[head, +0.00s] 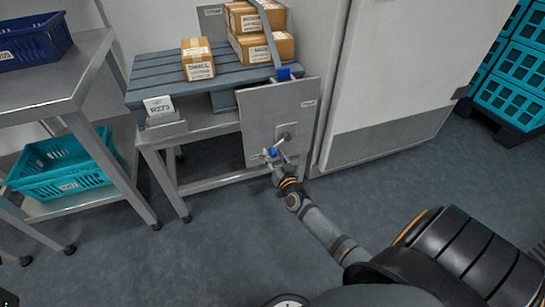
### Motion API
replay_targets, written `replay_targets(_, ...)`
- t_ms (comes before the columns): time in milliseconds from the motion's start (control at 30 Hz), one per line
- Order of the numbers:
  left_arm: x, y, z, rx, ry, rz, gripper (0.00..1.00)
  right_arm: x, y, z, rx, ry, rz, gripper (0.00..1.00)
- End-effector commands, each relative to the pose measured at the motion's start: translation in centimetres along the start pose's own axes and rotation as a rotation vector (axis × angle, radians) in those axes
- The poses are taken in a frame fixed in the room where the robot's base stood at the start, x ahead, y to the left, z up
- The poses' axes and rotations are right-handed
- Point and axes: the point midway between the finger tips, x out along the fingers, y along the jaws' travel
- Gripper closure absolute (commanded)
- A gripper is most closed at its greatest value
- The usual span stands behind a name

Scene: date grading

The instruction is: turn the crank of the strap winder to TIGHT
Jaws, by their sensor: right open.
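The strap winder shows as a grey upright plate (258,112) at the front right of a low metal stand. Its crank (283,138) is low on the plate, with a small blue part near it. My right gripper (272,154) is open at the crank, its fingers close around or beside the blue part; I cannot tell whether they touch. A grey strap (267,35) runs down over the cartons to a blue piece (283,74) at the plate's top. The lettering on the plate is too small to read. My left gripper is not in view.
Cardboard cartons (198,62) sit on a grey slatted pallet (160,75), with a sign marked R273 (158,106) in front. A metal table (60,85) with a navy crate (32,45) and a teal crate (60,165) stands left. Teal crates (520,75) are stacked right. The front floor is clear.

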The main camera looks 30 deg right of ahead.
Motion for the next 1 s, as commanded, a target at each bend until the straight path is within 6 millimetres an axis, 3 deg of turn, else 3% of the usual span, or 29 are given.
replay_targets(133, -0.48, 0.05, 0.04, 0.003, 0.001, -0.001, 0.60, 1.11, 0.02, 0.06, 0.000, -0.001, 0.000, 0.54)
replay_targets(400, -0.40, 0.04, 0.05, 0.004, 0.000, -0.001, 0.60, 1.21, -0.01, -0.03, 0.000, -0.001, 0.000, 0.55)
replay_targets(733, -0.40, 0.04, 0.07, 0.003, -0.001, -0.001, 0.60, 1.19, -0.02, -0.03, 0.000, -0.001, -0.001, 1.00)
replay_targets(1000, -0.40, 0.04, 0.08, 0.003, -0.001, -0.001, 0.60, 1.20, -0.05, -0.06, -0.001, 0.000, -0.001, 1.00)
